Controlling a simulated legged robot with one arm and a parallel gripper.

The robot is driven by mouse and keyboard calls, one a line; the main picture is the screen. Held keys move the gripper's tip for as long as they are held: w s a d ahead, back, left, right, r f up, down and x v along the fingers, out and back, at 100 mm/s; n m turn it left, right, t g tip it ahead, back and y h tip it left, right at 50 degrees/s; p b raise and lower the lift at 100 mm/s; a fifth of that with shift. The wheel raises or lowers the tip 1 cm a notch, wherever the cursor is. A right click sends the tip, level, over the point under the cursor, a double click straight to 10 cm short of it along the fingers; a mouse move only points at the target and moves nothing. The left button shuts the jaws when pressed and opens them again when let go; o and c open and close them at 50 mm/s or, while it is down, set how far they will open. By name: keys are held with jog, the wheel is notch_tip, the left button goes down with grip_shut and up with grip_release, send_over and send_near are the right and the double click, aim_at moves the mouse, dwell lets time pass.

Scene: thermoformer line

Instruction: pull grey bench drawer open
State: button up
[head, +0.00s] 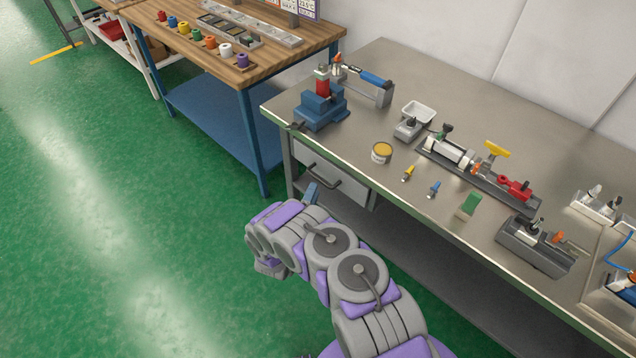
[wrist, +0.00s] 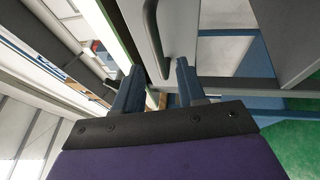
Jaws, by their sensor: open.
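The grey bench drawer (head: 348,190) sits under the left end of the metal-topped bench and looks shut, its front about level with the frame. Its dark bar handle (head: 322,177) runs across the front. In the wrist view the handle (wrist: 153,42) shows at the top, on the grey drawer front (wrist: 185,40). My gripper (head: 311,192) is just in front of the handle, partly hidden by my wrist. In the wrist view my gripper's blue fingers (wrist: 158,75) are apart and empty. The handle's near end lies between their lines, just beyond the tips; I cannot tell if anything touches.
The metal bench top (head: 400,65) overhangs the drawer and carries a blue vise (head: 320,107) and several fixtures. A wooden-topped table (head: 290,45) with blue legs stands close at left. A lower shelf (head: 430,240) runs under the bench. Green floor (head: 120,200) is clear at left.

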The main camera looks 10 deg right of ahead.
aim_at(319, 178)
jog(key=b+x, duration=0.1)
jog(key=x, duration=0.5)
grip_shut()
dwell(0.3)
jog(key=shift+f, duration=0.1)
